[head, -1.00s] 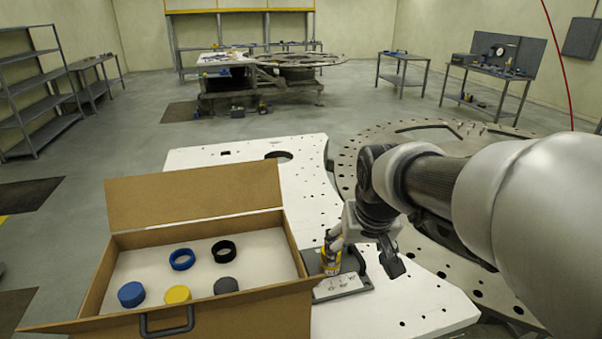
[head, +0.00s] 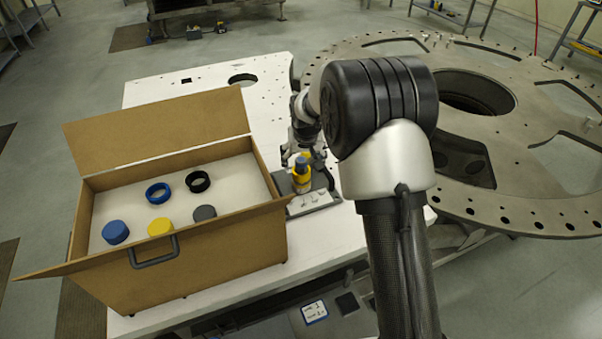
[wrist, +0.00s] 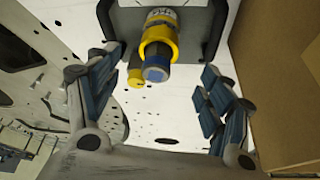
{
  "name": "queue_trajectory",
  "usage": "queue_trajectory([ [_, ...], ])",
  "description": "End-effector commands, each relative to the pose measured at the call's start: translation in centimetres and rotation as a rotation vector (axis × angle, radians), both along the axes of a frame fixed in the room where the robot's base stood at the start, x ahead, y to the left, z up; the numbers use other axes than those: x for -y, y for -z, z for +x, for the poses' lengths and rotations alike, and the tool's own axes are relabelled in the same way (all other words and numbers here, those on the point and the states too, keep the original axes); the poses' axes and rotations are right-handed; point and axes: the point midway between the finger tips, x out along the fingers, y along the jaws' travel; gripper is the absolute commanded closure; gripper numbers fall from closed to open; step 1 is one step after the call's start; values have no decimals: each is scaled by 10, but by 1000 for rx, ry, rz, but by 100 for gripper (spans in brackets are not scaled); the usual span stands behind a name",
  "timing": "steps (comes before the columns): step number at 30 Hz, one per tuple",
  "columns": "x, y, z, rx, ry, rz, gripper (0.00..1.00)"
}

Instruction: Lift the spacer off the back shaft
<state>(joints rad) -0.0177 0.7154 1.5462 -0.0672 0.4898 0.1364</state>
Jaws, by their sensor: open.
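A yellow ring-shaped spacer (wrist: 158,40) sits around an upright post with a blue top (wrist: 155,73) in the wrist view. A smaller yellow piece (wrist: 137,78) shows beside it. In the head view the yellow spacer (head: 302,182) and blue top (head: 302,162) stand on a dark grey fixture (head: 325,181) with a pale labelled plate (head: 312,202). Whether this post is the back shaft, and whether a second shaft stands behind it, I cannot tell. My gripper (wrist: 162,66) is open, its fingers apart on either side of the post and holding nothing. In the head view my arm partly hides it.
An open cardboard box (head: 180,262) stands left of the fixture, holding a blue ring (head: 158,193), a black ring (head: 198,181) and blue, yellow and grey round pieces. The white table (head: 140,97) is clear behind it. A large metal turret plate (head: 545,190) lies right.

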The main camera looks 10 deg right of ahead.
Motion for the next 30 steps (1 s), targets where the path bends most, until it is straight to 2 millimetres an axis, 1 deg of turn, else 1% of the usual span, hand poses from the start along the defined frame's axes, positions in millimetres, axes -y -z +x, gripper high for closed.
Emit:
queue_trajectory([
  [1, 1, 11, 4, -3, 0, 0, 27],
  [3, 1, 22, 8, -2, 0, 0, 27],
  [6, 1, 31, 12, 0, 0, 0, 27],
  [11, 1, 39, 15, 0, 0, 0, 27],
  [18, 3, 73, 26, -1, 0, 0, 27],
  [21, 3, 81, 30, -1, 0, 0, 27],
  [29, 3, 84, 31, 1, 0, 0, 27],
  [30, 3, 84, 31, 1, 0, 0, 28],
])
